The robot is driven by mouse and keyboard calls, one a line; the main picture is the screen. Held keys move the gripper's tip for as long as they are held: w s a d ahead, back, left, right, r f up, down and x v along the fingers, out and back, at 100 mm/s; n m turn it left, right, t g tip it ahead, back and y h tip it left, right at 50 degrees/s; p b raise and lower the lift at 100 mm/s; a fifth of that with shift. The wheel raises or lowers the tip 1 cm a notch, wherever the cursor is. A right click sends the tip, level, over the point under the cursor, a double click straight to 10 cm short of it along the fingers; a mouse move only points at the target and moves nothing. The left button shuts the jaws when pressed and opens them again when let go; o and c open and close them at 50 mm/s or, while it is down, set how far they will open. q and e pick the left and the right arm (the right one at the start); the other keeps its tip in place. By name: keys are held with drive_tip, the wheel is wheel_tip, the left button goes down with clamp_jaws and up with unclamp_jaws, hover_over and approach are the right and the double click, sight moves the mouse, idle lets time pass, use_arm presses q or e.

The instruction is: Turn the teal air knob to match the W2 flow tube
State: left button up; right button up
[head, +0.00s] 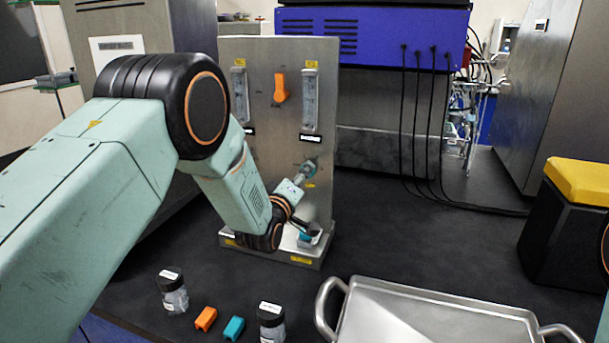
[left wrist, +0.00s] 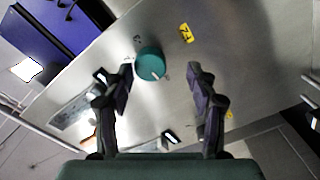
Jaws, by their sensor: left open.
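The teal air knob (head: 312,167) is on the lower right of the upright metal panel (head: 270,60). My left gripper (head: 302,177) is close to the knob. In the left wrist view my left gripper (left wrist: 161,72) is open, the knob showing between its fingertips, nearer the left one. Contact cannot be told. My right gripper is out of view.
An orange knob (head: 281,88) sits between the tubes. Lidded jars (head: 173,294) (head: 271,325), an orange block (head: 206,319) and a teal block (head: 234,329) stand in front. A metal tray (head: 440,318) is at the lower right.

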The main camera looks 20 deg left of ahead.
use_arm(q)
drive_tip(key=shift+w+d+r, duration=0.4)
drive_tip(key=shift+d+r, duration=0.3)
drive_tip(key=shift+w+a+f, duration=0.45)
drive_tip(key=shift+w+f, duration=0.1)
drive_tip(key=shift+w, duration=0.2)
drive_tip(key=shift+c, duration=0.4)
drive_tip(key=shift+s+d+r, duration=0.4)
drive_tip(key=shift+s+r, duration=0.05)
drive_tip(key=shift+s, duration=0.05)
drive_tip(key=c, duration=0.4)
drive_tip(key=shift+w+a+f, duration=0.15)
drive_tip(key=shift+w+a, duration=0.05)
drive_tip(key=shift+a, duration=0.1)
drive_tip(key=c, duration=0.5)
drive_tip(key=shift+d, duration=0.15)
drive_tip(key=shift+c, duration=0.9)
